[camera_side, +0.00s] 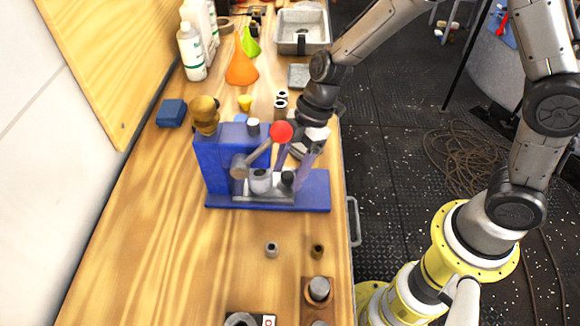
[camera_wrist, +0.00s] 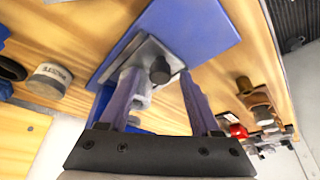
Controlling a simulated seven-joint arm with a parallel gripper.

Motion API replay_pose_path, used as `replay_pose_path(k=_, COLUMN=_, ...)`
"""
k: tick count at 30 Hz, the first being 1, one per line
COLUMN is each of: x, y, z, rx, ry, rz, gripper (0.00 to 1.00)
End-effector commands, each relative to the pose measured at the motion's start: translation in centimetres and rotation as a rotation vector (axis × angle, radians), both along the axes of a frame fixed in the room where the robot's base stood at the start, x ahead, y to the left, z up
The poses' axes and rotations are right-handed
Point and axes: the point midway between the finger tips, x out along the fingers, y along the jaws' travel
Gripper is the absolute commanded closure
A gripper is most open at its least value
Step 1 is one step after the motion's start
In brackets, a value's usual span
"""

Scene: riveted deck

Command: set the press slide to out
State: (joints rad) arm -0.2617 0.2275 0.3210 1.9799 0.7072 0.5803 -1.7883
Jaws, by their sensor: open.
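The blue press (camera_side: 212,165) stands upright on its flat blue base (camera_side: 312,192) near the table's right edge. It has a lever with a red ball (camera_side: 281,132). A grey metal slide (camera_side: 262,196) with a black knob (camera_side: 288,177) lies low on the base; the knob also shows in the wrist view (camera_wrist: 160,70). I cannot tell whether the slide is in or out. My gripper (camera_side: 294,172) points down over the base, close to the knob. Its two purplish fingers are apart, and in the wrist view the knob appears between them, with gaps on both sides.
The red ball and lever are close to my fingers. Small metal parts (camera_side: 271,250) stand in front of the press. A blue block (camera_side: 171,113), an orange funnel (camera_side: 241,70), white bottles (camera_side: 192,52) and a metal tray (camera_side: 303,27) stand behind. Bare wood lies front left.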

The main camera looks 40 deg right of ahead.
Motion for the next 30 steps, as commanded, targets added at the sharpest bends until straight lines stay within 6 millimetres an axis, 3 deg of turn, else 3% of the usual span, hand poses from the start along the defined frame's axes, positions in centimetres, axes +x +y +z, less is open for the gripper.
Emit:
replay_pose_path(k=3, x=0.0, y=-0.01, z=0.01, rx=0.0, ry=0.0, rz=0.0, gripper=0.38)
replay_pose_path(k=14, x=0.01, y=-0.03, z=0.03, rx=0.0, ry=0.0, rz=0.0, gripper=1.0)
replay_pose_path(k=30, x=0.02, y=-0.04, z=0.06, rx=0.0, ry=0.0, rz=0.0, gripper=1.0)
